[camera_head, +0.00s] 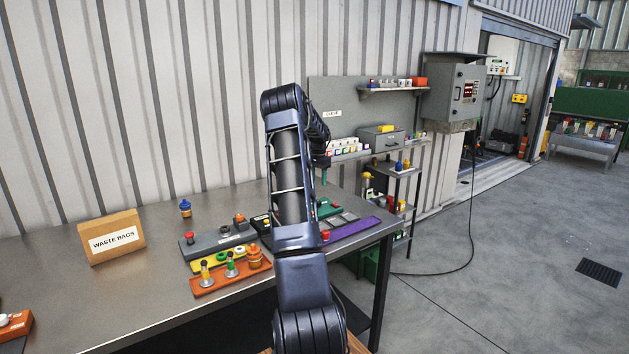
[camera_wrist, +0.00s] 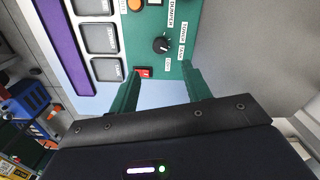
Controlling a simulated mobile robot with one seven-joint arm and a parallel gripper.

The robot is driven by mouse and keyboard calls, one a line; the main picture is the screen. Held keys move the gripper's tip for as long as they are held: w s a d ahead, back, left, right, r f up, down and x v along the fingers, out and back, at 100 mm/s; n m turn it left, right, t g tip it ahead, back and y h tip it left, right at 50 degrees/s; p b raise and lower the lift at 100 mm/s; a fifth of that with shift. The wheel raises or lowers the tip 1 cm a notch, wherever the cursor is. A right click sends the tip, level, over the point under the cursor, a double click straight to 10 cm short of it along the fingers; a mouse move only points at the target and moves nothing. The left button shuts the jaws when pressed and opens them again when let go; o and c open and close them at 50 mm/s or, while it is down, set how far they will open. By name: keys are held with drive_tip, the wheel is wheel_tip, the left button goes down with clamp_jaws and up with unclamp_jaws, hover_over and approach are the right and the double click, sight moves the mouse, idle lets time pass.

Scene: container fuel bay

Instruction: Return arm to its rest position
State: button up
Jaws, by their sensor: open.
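My arm stretches up and forward over the steel bench in the head view. My gripper (camera_wrist: 160,84) is open and empty in the wrist view, with its two green fingers apart. It faces a green panel (camera_wrist: 188,30) with a black knob (camera_wrist: 161,45) and a red switch (camera_wrist: 144,72). The red switch is close to the left fingertip; I cannot tell whether they touch. In the head view a green fingertip (camera_head: 323,180) shows right of my arm, above the bench; the rest of my gripper is mostly hidden.
On the bench (camera_head: 150,285) are a waste bags box (camera_head: 112,238), an orange tray (camera_head: 215,283) with small fittings, a grey block (camera_head: 205,245) and a purple strip (camera_head: 355,231). Open floor lies right.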

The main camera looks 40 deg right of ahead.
drive_tip(key=s+a+r+n+t, duration=0.1)
drive_tip(key=s+a+r+n, duration=0.1)
drive_tip(key=s+a+r, duration=0.6)
drive_tip(key=s+a+r+n+t, duration=0.15)
drive_tip(key=a+r, duration=0.25)
drive_tip(key=a, duration=0.7)
drive_tip(key=s+a+r+n, duration=0.3)
drive_tip(key=s+a+r, duration=0.25)
drive_tip(key=a, duration=0.45)
drive_tip(key=s+a+r+n, duration=0.3)
drive_tip(key=s+a+n, duration=0.1)
drive_tip(key=s+a, duration=0.9)
drive_tip(key=s+a+f+n+t, duration=0.1)
drive_tip(key=s+a+f+n, duration=0.1)
drive_tip(key=s, duration=0.5)
drive_tip(key=s+a+f+n+t, duration=0.1)
drive_tip(key=s+a+f+n, duration=0.1)
drive_tip(key=s+a, duration=0.3)
drive_tip(key=shift+s+a+f, duration=0.25)
drive_tip(key=shift+s+f, duration=0.5)
drive_tip(key=shift+s, duration=0.3)
drive_tip(key=shift+w+r+n, duration=0.1)
drive_tip(key=shift+n, duration=0.15)
